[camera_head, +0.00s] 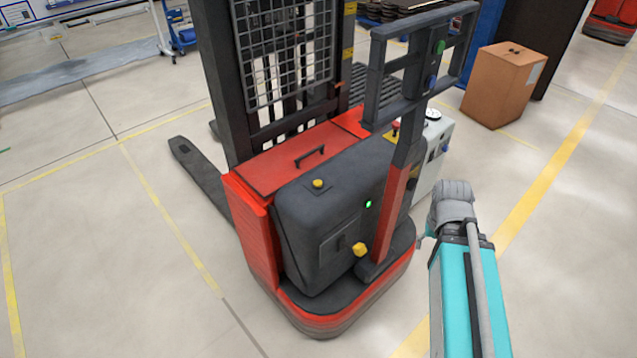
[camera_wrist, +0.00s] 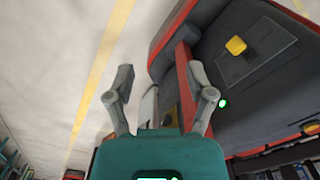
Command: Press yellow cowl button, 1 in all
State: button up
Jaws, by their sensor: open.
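A yellow button (camera_head: 318,183) on a dark base sits on top of the black cowl (camera_head: 300,208) of a red and black pallet stacker, in the head view. A second, larger yellow knob (camera_head: 360,249) sits low on the cowl's side, beside a small panel; it seems to be the yellow knob in the wrist view (camera_wrist: 236,45). My gripper (camera_wrist: 160,78) has its two fingers apart with nothing held between them. My arm is to the right of the stacker in the head view, apart from the top button.
The stacker's upright tiller (camera_head: 402,185) stands between my arm and the cowl top. A green light (camera_head: 368,204) is on the cowl. A red button (camera_head: 395,125) and a cardboard box (camera_head: 503,85) are behind. Floor is free at left.

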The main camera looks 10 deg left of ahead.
grip_shut()
dwell(1.3)
